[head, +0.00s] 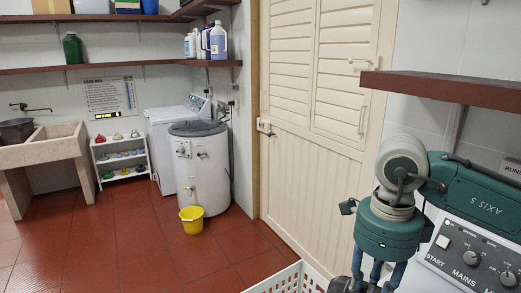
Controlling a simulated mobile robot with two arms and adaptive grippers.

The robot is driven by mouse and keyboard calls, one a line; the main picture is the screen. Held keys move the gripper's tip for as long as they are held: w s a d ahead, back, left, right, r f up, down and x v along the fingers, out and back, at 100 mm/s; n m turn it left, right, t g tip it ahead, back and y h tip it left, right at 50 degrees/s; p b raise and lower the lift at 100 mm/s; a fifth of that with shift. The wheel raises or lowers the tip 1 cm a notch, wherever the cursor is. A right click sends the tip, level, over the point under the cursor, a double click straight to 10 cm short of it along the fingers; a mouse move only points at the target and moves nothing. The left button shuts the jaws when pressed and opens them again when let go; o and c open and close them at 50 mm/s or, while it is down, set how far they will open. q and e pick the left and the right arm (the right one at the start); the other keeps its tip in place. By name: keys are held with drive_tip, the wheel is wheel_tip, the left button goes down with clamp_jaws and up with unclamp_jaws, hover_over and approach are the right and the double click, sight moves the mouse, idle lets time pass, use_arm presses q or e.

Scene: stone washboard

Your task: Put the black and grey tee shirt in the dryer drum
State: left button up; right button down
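No black and grey tee shirt shows in the head view. My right arm comes in from the right edge, teal with a grey joint. The top of my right gripper (372,278) shows at the bottom edge, above or beside the white basket; its fingertips are cut off, so I cannot tell whether it is open or holds anything. A white machine with a control panel (470,258) marked START and MAINS stands at the lower right, partly behind my arm. No drum opening shows, and I cannot tell whether this is the dryer. My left gripper is out of view.
A white perforated basket (290,280) shows its rim at the bottom. A round tub with a grey lid (198,128), a yellow bucket (192,220), a small rack (122,157) and a stone sink (50,148) stand farther back. A brown shelf (445,88) juts out above my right arm. Red floor is clear left of centre.

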drive_tip(key=n, duration=0.2)
drive_tip(key=f+n, duration=0.1)
drive_tip(key=n, duration=0.1)
drive_tip(key=f+n, duration=0.1)
drive_tip(key=n, duration=0.2)
drive_tip(key=shift+a, duration=0.2)
drive_tip(key=n, duration=0.2)
drive_tip(key=f+n, duration=0.1)
drive_tip(key=n, duration=0.2)
drive_tip(key=shift+s+a+f, duration=0.1)
drive_tip(key=shift+s+f, duration=0.05)
drive_tip(key=n, duration=0.2)
drive_tip(key=f+n, duration=0.1)
drive_tip(key=n, duration=0.4)
drive_tip(key=shift+s+a+f, duration=0.15)
drive_tip(key=shift+a+f, duration=0.05)
drive_tip(key=shift+f, duration=0.2)
drive_tip(key=n, duration=0.2)
drive_tip(key=f+n, duration=0.1)
drive_tip(key=n, duration=0.2)
drive_tip(key=shift+s+a+f, duration=0.15)
drive_tip(key=shift+s+f, duration=0.05)
drive_tip(key=s+f, duration=0.3)
drive_tip(key=s, duration=0.5)
drive_tip(key=shift+n, duration=0.3)
drive_tip(key=shift+f, duration=0.1)
